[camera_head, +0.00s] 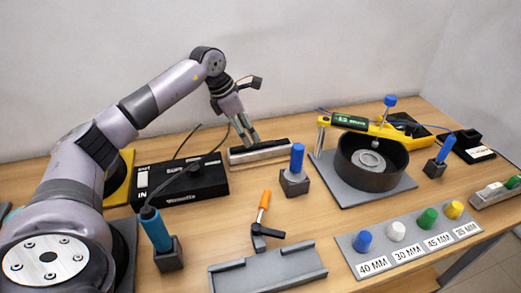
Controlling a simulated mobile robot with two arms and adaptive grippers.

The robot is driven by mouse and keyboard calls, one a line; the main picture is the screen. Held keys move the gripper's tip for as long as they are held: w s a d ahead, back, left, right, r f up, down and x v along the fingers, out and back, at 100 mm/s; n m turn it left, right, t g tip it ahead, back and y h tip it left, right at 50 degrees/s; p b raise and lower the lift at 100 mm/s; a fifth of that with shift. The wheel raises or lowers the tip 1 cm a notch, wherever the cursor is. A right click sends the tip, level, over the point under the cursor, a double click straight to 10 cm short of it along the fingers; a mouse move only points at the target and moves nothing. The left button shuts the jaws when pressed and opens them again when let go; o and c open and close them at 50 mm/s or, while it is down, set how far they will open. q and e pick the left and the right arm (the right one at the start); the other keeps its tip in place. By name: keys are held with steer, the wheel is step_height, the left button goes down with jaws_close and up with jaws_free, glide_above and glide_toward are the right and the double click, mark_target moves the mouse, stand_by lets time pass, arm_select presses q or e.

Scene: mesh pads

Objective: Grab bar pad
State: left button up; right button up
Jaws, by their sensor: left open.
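A long, narrow bar pad (270,154), dark on top with a pale front face, lies at the back of the wooden table near the middle. My left gripper (249,141) reaches down from the upper left, with its fingers open and their tips at the bar's upper edge, left of its middle. I cannot tell whether the fingertips touch the bar or are just above it. The fingers hide a small part of it. My right gripper is not in view.
A black box (180,183) with cables stands left of the bar. A blue-handled tool in a grey block (294,183) stands to its right front. A round dark pan (372,168) sits further right. A grey tray (268,272) lies at the front.

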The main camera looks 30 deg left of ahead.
mark_target(261, 151)
arm_select(q)
steer(key=shift+p+x, duration=0.7)
steer(key=shift+x, duration=2.45)
steer(key=shift+d, duration=0.1)
steer(key=shift+r, duration=0.1)
jaws_close()
